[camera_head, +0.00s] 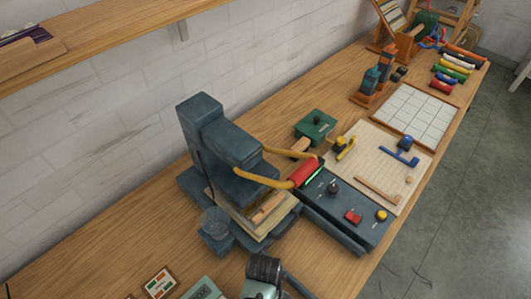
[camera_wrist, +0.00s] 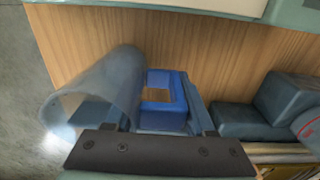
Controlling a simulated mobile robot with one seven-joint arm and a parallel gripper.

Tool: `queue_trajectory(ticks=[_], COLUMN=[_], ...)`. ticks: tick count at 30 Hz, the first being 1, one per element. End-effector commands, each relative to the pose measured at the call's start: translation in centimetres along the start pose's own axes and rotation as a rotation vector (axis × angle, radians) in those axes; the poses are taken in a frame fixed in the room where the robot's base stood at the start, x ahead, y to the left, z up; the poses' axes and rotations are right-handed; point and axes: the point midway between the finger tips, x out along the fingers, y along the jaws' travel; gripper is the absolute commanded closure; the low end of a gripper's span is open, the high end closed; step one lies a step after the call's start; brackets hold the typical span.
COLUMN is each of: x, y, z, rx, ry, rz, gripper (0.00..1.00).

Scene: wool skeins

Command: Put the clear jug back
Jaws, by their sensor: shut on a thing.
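The clear jug (camera_wrist: 100,92) shows in the wrist view as a see-through cylinder lying slantwise across the picture, left of my fingers. A blue squared part (camera_wrist: 180,92), which looks like its handle, sits between the fingers of my gripper (camera_wrist: 164,120). My gripper is shut on it. The wooden bench shows behind, and the jug's far end is over the bench edge in the picture. In the head view my wrist is at the bottom middle; the fingers and the held jug are not clear there.
A dark blue press (camera_head: 222,140) stands on the bench, with a small clear round vessel or part (camera_head: 214,221) at its foot. A dark control panel (camera_head: 340,205), a pale board (camera_head: 375,165) and a white grid (camera_head: 415,112) lie beyond. A card (camera_head: 160,283) lies near the bottom.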

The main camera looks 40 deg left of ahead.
Motion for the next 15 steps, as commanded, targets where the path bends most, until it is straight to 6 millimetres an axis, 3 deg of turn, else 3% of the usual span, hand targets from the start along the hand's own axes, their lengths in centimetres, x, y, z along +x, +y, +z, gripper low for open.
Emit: queue_trajectory(ticks=[5, 6, 11, 15], x=[0.33, 0.31, 0.25, 0.24], y=[0.0, 0.01, 0.01, 0.01], z=[-0.02, -0.01, -0.01, -0.01], rx=[0.0, 0.0, 0.0, 0.0], ry=[0.0, 0.0, 0.0, 0.0], rz=[0.0, 0.0, 0.0, 0.0], gripper=[1.0, 0.42, 0.15, 0.15])
